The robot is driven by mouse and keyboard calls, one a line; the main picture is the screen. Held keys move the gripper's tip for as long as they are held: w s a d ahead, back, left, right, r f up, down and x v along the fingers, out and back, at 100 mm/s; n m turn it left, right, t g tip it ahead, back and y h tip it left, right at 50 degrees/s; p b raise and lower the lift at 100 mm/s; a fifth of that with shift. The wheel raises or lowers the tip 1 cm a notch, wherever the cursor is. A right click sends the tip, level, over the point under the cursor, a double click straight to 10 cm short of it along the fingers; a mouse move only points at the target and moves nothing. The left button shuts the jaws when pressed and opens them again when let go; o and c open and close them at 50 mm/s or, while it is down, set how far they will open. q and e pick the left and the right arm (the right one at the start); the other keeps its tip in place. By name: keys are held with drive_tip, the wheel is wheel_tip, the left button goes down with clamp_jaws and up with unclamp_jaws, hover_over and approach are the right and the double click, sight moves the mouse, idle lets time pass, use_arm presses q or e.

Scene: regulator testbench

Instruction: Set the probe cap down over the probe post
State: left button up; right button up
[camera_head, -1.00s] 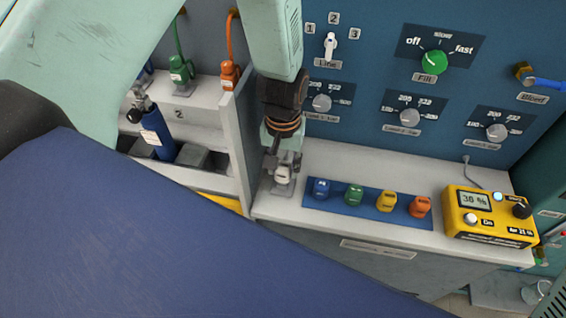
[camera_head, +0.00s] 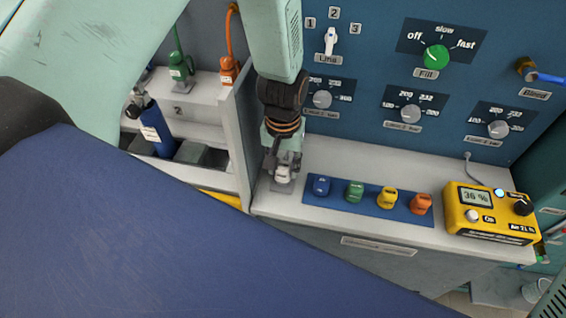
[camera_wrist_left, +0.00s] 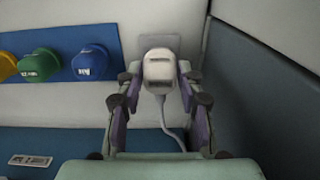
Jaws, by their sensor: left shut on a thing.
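My left gripper (camera_head: 284,168) points down at the left end of the white bench ledge. It is shut on the small white probe cap (camera_head: 283,175). In the left wrist view the probe cap (camera_wrist_left: 160,66) sits between the two fingers of the left gripper (camera_wrist_left: 160,85), with a thin grey cable below it in the picture. A square grey plate (camera_wrist_left: 158,42) shows behind the cap, on the ledge. The probe post is hidden, and I cannot tell whether the cap is touching the plate. My right gripper is not in view.
A blue strip (camera_head: 335,202) with blue, green, yellow and orange caps lies just right of the gripper. A yellow meter (camera_head: 490,213) stands at the ledge's right end. A grey partition (camera_head: 237,140) rises close on the left. The blue panel (camera_head: 380,60) stands behind.

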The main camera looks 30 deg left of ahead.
use_arm(q)
drive_tip(key=shift+f, duration=0.3)
drive_tip(key=o, duration=1.3)
drive_tip(key=shift+r, duration=0.1)
wheel_tip(320, 180, up, 12)
drive_tip(key=shift+f, duration=0.1)
drive_tip(key=shift+s, duration=0.1)
